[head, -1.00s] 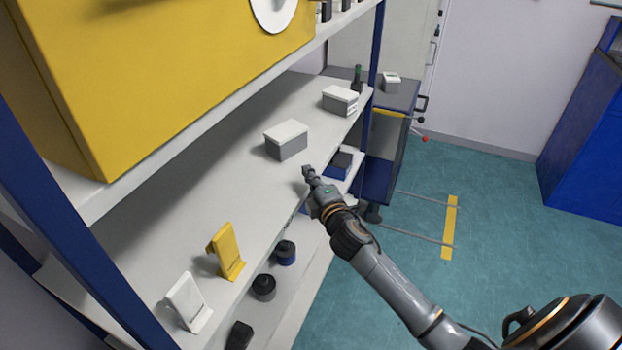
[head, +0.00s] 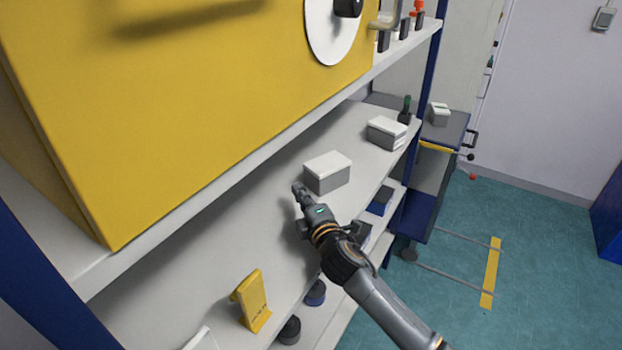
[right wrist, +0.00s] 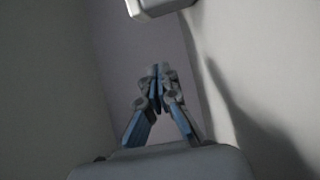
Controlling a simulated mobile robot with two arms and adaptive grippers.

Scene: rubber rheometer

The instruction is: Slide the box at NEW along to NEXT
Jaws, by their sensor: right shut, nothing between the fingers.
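A grey box with a white lid (head: 327,175) sits on the middle shelf (head: 215,240). A second box of the same kind (head: 387,132) stands farther along, towards the shelf's far end. My right gripper (head: 298,190) is shut and empty, just left of the nearer box, low over the shelf; I cannot tell whether it touches the box. The right wrist view shows its closed fingers (right wrist: 159,75) and part of a pale box-like thing (right wrist: 158,7) at the top edge. I can read no NEW or NEXT marking. My left gripper is not in view.
A big yellow machine (head: 190,100) stands on the shelf above, close over the work area. A yellow stand (head: 252,302) is at the near front edge. Bare shelf lies between the two boxes. A dark bottle (head: 405,110) stands behind the far box.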

